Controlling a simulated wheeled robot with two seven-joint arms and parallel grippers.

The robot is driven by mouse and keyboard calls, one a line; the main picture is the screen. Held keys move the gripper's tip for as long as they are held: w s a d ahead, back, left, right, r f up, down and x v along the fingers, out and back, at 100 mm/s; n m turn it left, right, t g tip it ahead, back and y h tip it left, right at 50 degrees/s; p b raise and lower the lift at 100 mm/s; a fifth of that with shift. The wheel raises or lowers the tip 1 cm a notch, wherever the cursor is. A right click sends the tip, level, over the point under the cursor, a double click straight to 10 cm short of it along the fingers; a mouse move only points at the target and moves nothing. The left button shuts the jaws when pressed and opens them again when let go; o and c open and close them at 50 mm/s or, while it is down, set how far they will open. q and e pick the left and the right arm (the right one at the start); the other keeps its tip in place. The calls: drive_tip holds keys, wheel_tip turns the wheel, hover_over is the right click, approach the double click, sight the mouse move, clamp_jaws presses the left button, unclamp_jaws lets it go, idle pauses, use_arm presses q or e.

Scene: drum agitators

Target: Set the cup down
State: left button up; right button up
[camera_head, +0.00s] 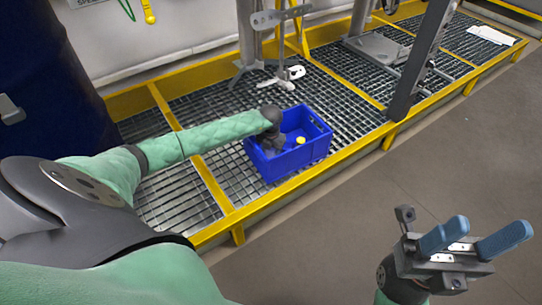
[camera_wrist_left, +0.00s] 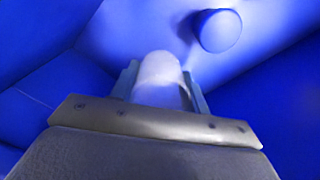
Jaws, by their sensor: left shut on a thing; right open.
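The cup (camera_wrist_left: 162,78) shows in the left wrist view as a pale, rounded cylinder between the two fingers of my left gripper (camera_wrist_left: 165,82), which is shut on it. Blue walls surround it there. In the head view my left wrist (camera_head: 271,138) reaches down into the blue crate (camera_head: 312,153); its fingers and the cup are hidden. Whether the cup touches the crate floor cannot be told. My right gripper (camera_head: 474,240) is open and empty, with its blue fingers apart, over the grey floor at lower right.
A small yellow item (camera_head: 300,140) lies in the crate, right of my left wrist. A rounded object (camera_wrist_left: 218,31) is near the cup in the wrist view. The crate stands on metal grating with a yellow frame (camera_head: 218,190). A grey upright post (camera_head: 418,65) stands right of it.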

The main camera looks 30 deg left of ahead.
use_arm(q)
drive_tip(key=shift+f, duration=0.8)
drive_tip(key=shift+f, duration=0.2)
drive_tip(key=o, duration=0.9)
drive_tip(key=shift+r, duration=0.1)
